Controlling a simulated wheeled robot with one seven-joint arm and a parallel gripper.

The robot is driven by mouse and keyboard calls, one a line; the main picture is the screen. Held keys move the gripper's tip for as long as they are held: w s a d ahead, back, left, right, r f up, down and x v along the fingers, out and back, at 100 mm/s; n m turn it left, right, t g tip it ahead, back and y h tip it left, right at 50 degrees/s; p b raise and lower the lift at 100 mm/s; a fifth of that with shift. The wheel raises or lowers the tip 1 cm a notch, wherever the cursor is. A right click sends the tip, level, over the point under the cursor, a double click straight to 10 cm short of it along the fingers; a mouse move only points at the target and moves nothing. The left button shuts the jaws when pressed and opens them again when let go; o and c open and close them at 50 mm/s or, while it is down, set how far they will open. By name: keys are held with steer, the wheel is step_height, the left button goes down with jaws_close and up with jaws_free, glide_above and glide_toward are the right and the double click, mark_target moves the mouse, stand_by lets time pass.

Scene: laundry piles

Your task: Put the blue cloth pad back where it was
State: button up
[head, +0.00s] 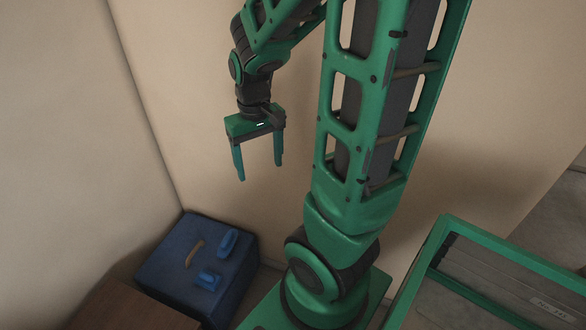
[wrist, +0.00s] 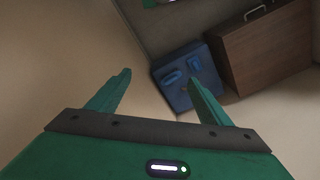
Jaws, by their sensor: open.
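Two small blue pieces lie on top of a blue box-like block (head: 168,262) in the corner at lower left of the head view. One piece (head: 229,242) is nearer the wall and the other piece (head: 209,279) nearer the front; I cannot tell which, if either, is the cloth pad. Both also show small in the wrist view, one at left (wrist: 172,76) and one at right (wrist: 195,63). My gripper (head: 260,171) is open and empty, fingers pointing down, well above the block and to its right. Its fingers (wrist: 158,77) spread apart in the wrist view.
A brown wooden cabinet (head: 125,308) with a metal handle stands beside the block; it also shows in the wrist view (wrist: 262,50). A tan strap (head: 194,253) lies on the block. Plain walls (head: 200,90) meet behind it. Air around my gripper is clear.

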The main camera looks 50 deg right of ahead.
steer(key=s+r+m, duration=0.1)
steer(key=s+r, duration=0.1)
steer(key=s, duration=0.4)
steer(key=s+a+r+m, duration=0.1)
steer(key=s+r, duration=0.2)
steer(key=s, duration=0.4)
steer(key=shift+r+y, duration=0.25)
steer(key=shift+y, duration=0.05)
steer(key=shift+w+a, duration=0.1)
steer(key=shift+w, duration=0.05)
